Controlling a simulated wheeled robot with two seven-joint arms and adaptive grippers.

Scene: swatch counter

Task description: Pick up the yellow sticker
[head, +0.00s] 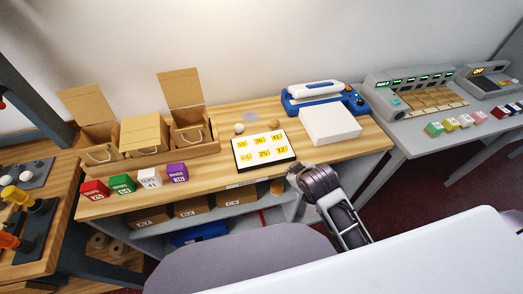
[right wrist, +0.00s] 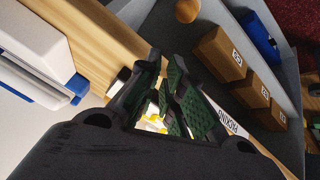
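Several yellow stickers with black numbers lie in two rows on a white sheet with a dark edge (head: 237,160) on the wooden counter. One yellow sticker (head: 276,136) is at the sheet's upper right. My right gripper (head: 292,172) is just off the sheet's lower right, by the counter's front edge. In the right wrist view its green-padded fingers (right wrist: 164,58) are a little apart, with nothing held at the tips. Yellow and white patches of the sheet (right wrist: 152,118) show between them; the numbers are unreadable there. My left gripper is not in view.
A blue-and-white machine (head: 318,91) and a white box (head: 330,125) stand right of the sheet. Red, green, white and purple boxes (head: 177,173) stand at left, before open cardboard boxes (head: 145,133). Two small balls (head: 239,128) lie behind the sheet. Labelled bins sit on the shelf below.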

